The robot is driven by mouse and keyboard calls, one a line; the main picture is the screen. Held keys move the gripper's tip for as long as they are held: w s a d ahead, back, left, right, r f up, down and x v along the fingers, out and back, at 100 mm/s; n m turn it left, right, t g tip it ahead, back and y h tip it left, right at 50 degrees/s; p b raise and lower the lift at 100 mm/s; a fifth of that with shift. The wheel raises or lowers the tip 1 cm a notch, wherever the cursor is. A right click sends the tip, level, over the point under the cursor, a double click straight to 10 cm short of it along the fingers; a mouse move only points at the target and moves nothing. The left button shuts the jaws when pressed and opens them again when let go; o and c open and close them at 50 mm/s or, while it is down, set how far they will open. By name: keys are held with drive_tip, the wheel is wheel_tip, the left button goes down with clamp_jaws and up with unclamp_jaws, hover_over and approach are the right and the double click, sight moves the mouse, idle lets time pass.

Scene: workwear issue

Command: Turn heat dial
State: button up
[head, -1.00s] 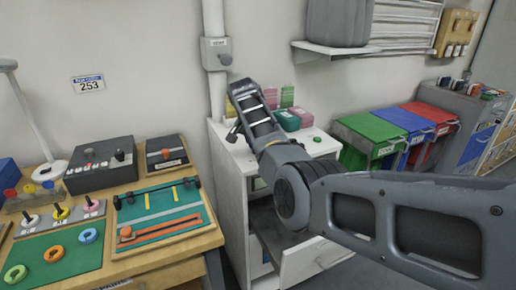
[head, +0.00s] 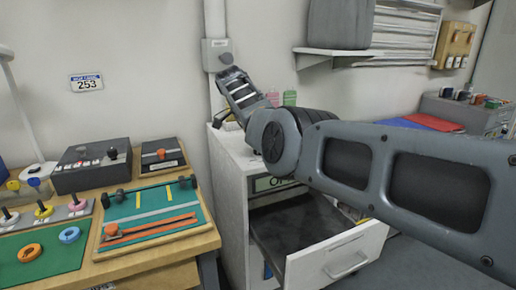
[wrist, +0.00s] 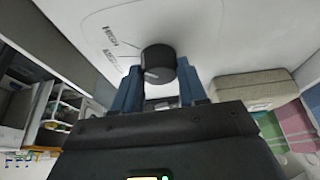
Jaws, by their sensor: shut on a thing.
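A dark round dial (wrist: 157,60) with a pale pointer line sits on a white surface in the wrist view. Printed labels, one reading HIGH and one that looks like MED, lie to its left. The pointer slants toward the lower left, short of a clear match with either label. The blue fingers of my gripper (wrist: 158,88) stand on both sides of the dial, shut on it.
The white cabinet (head: 228,165) has an open drawer (head: 335,262) below my arm. A beige box (wrist: 248,88) lies close right of the gripper. A workbench (head: 160,265) with trays stands at left. A grey box (head: 216,56) is on the wall.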

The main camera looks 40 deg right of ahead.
idle(0.4)
drive_tip(key=o, duration=1)
drive_tip(key=shift+o, duration=0.2)
drive_tip(key=v, duration=0.7)
drive_tip(key=shift+r, duration=0.35)
drive_tip(key=shift+w+a, duration=0.1)
